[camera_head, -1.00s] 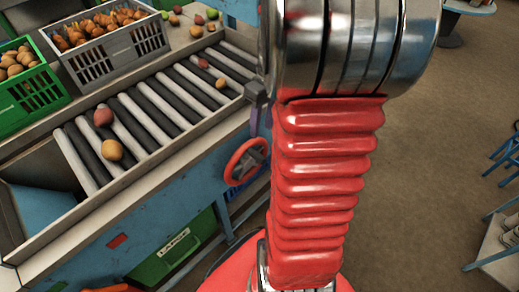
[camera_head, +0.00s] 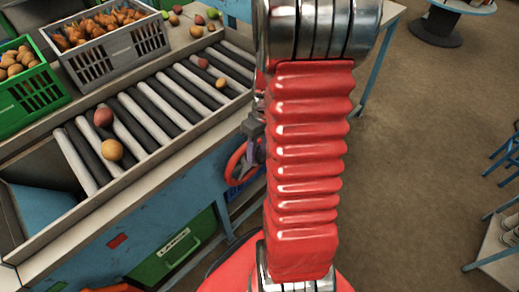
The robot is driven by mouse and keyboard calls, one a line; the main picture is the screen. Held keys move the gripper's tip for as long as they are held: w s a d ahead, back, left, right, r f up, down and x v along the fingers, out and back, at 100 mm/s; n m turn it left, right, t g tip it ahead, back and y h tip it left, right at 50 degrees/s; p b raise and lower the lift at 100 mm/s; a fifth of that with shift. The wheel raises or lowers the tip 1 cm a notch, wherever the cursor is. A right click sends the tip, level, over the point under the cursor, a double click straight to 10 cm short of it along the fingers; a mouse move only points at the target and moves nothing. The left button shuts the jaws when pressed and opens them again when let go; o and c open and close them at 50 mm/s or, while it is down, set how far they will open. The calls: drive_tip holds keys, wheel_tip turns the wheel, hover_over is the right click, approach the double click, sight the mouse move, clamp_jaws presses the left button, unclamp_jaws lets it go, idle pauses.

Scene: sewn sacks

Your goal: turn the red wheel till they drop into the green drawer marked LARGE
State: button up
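The red wheel (camera_head: 234,166) is on the side of the blue roller table, partly hidden behind my red arm. A dark grey part beside the arm, which looks like my gripper (camera_head: 252,128), is at the wheel's upper right edge. Its fingers are mostly hidden, so I cannot tell whether it is open or touching the rim. The green drawer (camera_head: 180,255) with a white label is low in the table's side. On the rollers (camera_head: 150,100) lie a red fruit (camera_head: 103,117) and an orange one (camera_head: 112,150), with a red (camera_head: 203,63) and an orange one (camera_head: 221,83) farther up.
A grey crate (camera_head: 95,65) of orange-brown produce and a green crate (camera_head: 30,105) stand behind the rollers. Several loose fruits lie at the far end. A blue stool (camera_head: 505,155) is at the right edge.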

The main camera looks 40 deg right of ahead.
clamp_jaws()
idle(0.4)
